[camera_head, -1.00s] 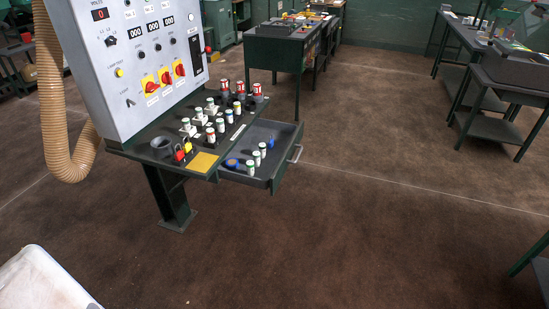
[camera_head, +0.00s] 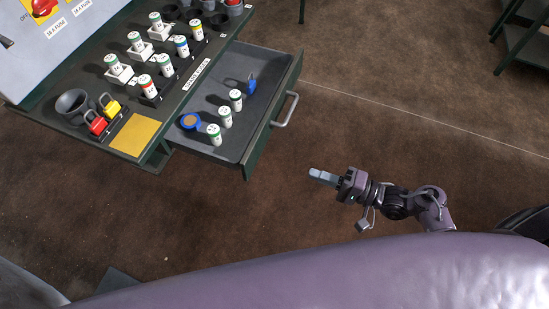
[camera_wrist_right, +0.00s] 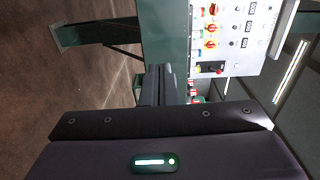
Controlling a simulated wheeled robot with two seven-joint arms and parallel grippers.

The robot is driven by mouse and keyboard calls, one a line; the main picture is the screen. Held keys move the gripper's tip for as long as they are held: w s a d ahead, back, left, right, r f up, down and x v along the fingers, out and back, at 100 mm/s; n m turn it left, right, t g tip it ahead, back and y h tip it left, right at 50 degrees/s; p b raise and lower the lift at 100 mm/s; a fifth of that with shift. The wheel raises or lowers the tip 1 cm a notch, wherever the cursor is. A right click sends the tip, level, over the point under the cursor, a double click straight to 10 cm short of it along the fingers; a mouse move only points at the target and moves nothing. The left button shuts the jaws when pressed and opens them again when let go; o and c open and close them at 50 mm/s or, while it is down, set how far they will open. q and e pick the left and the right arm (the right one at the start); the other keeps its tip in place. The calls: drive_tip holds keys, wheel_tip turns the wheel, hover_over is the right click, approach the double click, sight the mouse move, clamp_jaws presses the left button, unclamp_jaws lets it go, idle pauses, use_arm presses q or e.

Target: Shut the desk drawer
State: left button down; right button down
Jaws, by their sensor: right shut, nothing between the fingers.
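The desk drawer (camera_head: 215,140) is pulled out from the dark green desk (camera_head: 182,92), with its grey inside showing. Its metal handle (camera_head: 286,109) is on the front face, to the right. My right gripper (camera_head: 315,174) is shut and empty, below and right of the handle, apart from the drawer. In the right wrist view the fingers (camera_wrist_right: 157,85) point toward the green desk structure. My left gripper is not in view.
On the desk top are several fuse-like cylinders (camera_head: 165,65), a dark cup (camera_head: 72,104), red and yellow padlocks (camera_head: 96,122) and a yellow pad (camera_head: 135,135). The brown floor right of the drawer is clear. Another dark table (camera_head: 515,45) stands at the top right.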

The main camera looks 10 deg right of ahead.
approach(256, 155)
drive_tip(key=p+x, duration=0.1)
drive_tip(key=x, duration=0.4)
drive_tip(key=shift+w+a+r+p, duration=0.15)
drive_tip(key=shift+w+a+p, duration=0.1)
drive_tip(key=shift+p, duration=0.1)
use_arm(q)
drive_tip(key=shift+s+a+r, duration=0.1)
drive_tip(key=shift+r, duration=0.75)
use_arm(e)
drive_tip(key=shift+w+a, duration=0.25)
drive_tip(key=shift+a, duration=0.3)
